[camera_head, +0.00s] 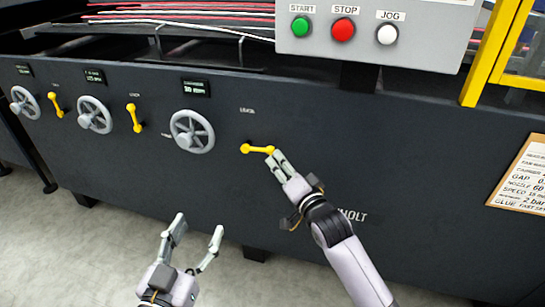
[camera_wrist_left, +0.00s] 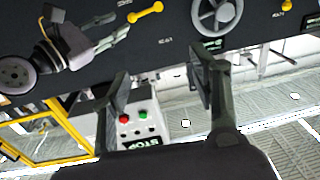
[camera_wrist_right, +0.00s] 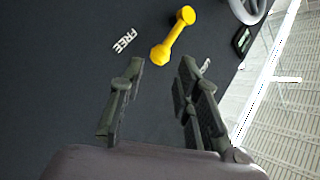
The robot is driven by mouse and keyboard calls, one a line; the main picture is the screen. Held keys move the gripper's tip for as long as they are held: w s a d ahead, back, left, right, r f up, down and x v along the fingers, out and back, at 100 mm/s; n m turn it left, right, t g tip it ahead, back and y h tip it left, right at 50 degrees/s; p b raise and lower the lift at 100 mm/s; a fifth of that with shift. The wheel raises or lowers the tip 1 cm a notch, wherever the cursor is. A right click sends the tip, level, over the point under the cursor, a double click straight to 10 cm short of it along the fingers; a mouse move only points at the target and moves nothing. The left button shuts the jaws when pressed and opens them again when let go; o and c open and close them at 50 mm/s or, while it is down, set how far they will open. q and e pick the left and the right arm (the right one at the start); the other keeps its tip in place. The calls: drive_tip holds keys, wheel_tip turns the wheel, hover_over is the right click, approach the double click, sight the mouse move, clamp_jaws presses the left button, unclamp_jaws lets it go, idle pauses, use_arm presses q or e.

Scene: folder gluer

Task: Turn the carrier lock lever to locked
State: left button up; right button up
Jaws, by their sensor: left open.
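The yellow lever (camera_head: 257,149) nearest my right gripper lies nearly level on the dark machine panel, with a small, hard-to-read label above it. In the right wrist view the yellow lever (camera_wrist_right: 174,36) is just ahead of the fingertips, and FREE is printed beside it. A second label there is partly hidden by a finger. My right gripper (camera_head: 273,157) is open, with its fingertips close to the lever's right end; I cannot tell whether they touch. The left wrist view also shows the lever (camera_wrist_left: 146,13). My left gripper (camera_head: 199,226) is open and empty, low in front of the panel.
A grey handwheel (camera_head: 192,132) sits left of the lever, with a display (camera_head: 195,88) above it. More handwheels and yellow levers line the panel further left. A START/STOP/JOG button box (camera_head: 375,32) overhangs above. A yellow frame (camera_head: 490,55) stands at the upper right.

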sight(272, 151)
use_arm(q)
wheel_tip(272, 151, up, 8)
drive_tip(key=s+t+h+b, duration=0.1)
drive_tip(key=t+h, duration=0.1)
drive_tip(key=t, duration=0.2)
drive_tip(key=shift+s+d+t, duration=0.35)
drive_tip(key=shift+t, duration=0.05)
use_arm(e)
drive_tip(key=shift+x, duration=2.9)
use_arm(q)
drive_tip(key=shift+f, duration=0.1)
use_arm(e)
drive_tip(key=shift+c, duration=0.2)
clamp_jaws()
